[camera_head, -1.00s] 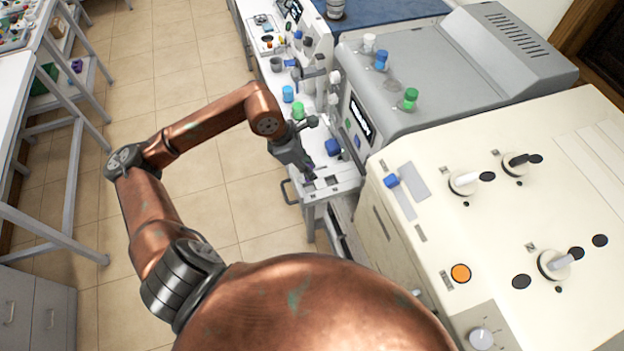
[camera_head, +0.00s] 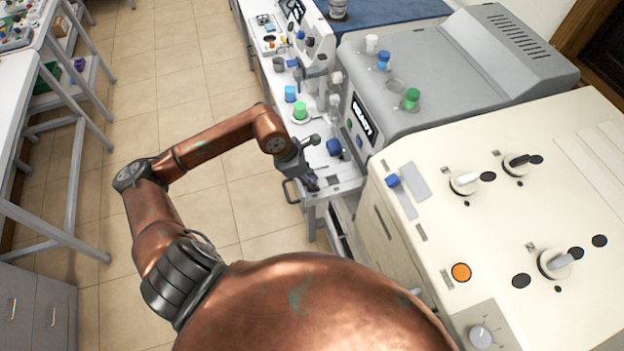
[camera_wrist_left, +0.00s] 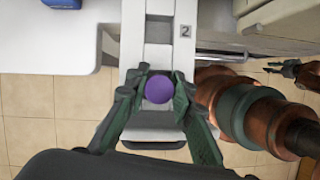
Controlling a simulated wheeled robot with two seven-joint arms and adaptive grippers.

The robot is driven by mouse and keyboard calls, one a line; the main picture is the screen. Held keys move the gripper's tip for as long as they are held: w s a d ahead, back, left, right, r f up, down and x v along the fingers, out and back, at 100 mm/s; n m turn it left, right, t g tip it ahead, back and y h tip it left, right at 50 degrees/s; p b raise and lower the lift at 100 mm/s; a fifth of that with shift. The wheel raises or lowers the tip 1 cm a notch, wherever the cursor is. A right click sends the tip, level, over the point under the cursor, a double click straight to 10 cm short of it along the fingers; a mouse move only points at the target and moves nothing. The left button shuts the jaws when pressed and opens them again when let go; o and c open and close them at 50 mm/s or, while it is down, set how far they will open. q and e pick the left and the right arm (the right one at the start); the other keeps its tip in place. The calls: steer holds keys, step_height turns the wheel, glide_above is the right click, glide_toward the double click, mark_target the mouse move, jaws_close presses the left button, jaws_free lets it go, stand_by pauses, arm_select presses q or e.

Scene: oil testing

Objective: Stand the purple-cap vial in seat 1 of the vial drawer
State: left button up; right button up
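The purple-cap vial shows in the left wrist view as a round purple cap (camera_wrist_left: 158,89), seen from above. My left gripper (camera_head: 310,183) has a finger pressed against each side of the cap; it also shows in the left wrist view (camera_wrist_left: 159,92). The vial's body is hidden under its cap. The white vial drawer (camera_wrist_left: 158,121) is pulled out below the gripper, with a dark handle at its front end. A seat label "2" (camera_wrist_left: 185,30) shows beyond the vial. Seat 1 is not visible, and I cannot tell whether the vial touches the drawer.
A blue cap (camera_head: 334,147), a green-capped bottle (camera_head: 300,111) and a blue-capped bottle (camera_head: 290,93) stand on the bench behind the gripper. The cream machine (camera_head: 520,215) stands to the right. A dark gripper-like part (camera_wrist_left: 290,69) of my other arm shows at right in the wrist view.

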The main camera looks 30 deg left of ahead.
arm_select(q)
steer(key=o, duration=0.4)
arm_select(e)
steer(key=shift+s, duration=0.35)
arm_select(q)
steer(key=shift+r, duration=0.1)
arm_select(e)
steer(key=shift+r, duration=0.1)
